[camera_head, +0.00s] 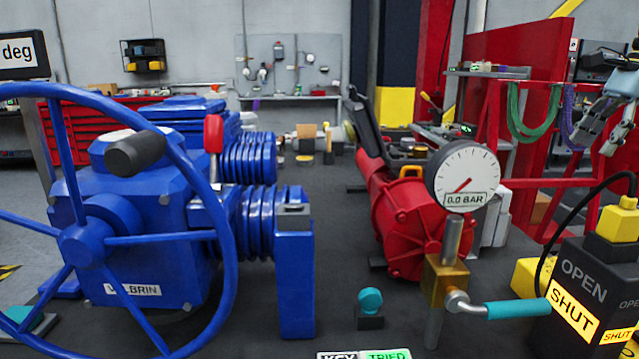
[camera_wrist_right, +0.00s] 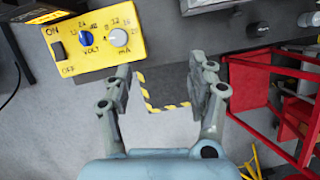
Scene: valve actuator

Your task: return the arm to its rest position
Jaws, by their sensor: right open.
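My right gripper (camera_head: 596,142) is at the upper right edge of the head view, raised above the black OPEN/SHUT box (camera_head: 583,262) and beside the red rack. It also shows in the right wrist view (camera_wrist_right: 162,90), its two fingers spread apart with nothing between them. Behind the fingers lie grey floor and a dark patch with yellow-and-black striped edging (camera_wrist_right: 163,106). My left gripper is not in either view.
A blue valve actuator with a handwheel (camera_head: 83,245) fills the left. A red cylinder (camera_head: 405,215) with a gauge (camera_head: 466,180) reading 0.0 BAR stands centre right. A teal-handled lever (camera_head: 520,310) is in front. A yellow dial box (camera_wrist_right: 92,42) sits upper left of my fingers.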

